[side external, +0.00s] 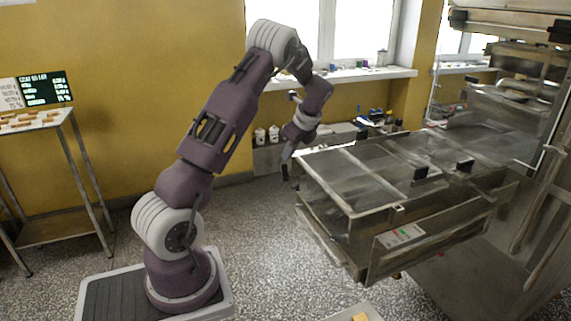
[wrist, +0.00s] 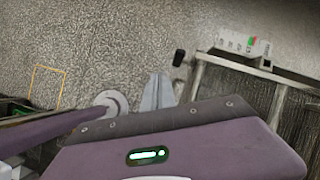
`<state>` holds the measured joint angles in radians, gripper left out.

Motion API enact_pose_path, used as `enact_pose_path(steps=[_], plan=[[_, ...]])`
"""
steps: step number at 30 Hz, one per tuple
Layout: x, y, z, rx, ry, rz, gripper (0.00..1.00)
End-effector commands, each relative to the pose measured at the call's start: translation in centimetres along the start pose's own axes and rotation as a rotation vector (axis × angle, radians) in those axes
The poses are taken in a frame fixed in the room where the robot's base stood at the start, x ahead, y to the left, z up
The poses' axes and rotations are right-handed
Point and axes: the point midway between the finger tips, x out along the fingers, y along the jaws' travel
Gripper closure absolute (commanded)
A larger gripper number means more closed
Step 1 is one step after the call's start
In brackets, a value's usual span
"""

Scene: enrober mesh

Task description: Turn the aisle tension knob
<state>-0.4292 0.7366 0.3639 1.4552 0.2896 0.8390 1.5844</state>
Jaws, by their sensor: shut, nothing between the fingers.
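A small black knob (wrist: 179,57) stands out from the corner of the metal mesh frame in the wrist view. I cannot tell for sure that it is the aisle tension knob. My gripper (wrist: 158,78) shows as two pale grey fingers close together, shut and empty, left of the knob and apart from it in the picture. In the side external view my gripper (side external: 288,157) points down near the left end of the machine. A dark piece (side external: 285,172) shows just below it; I cannot tell whether it is the knob or a fingertip.
The enrober (side external: 345,228) with clear covers (side external: 350,165) extends right from my gripper. A label strip (wrist: 243,43) sits on its frame. A window sill with small items (side external: 350,76) lies behind. A side table (side external: 40,124) stands far left. Speckled floor is open between my base and the machine.

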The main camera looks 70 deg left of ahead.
Motion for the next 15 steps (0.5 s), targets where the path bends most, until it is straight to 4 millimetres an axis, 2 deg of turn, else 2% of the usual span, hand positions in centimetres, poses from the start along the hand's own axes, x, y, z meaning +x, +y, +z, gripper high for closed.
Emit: enact_pose_path(steps=[1,3,6,10,15], plan=[[-1.9,0.3,-1.2,0.158,-0.049,-0.072,1.00],[-3.5,0.5,-2.5,0.327,-0.099,-0.148,1.00],[-4.2,0.6,-3.2,0.436,-0.128,-0.195,1.00],[-2.6,0.2,-3.1,0.445,-0.131,-0.196,1.00],[1.0,-0.5,-2.8,0.443,-0.131,-0.194,1.00]])
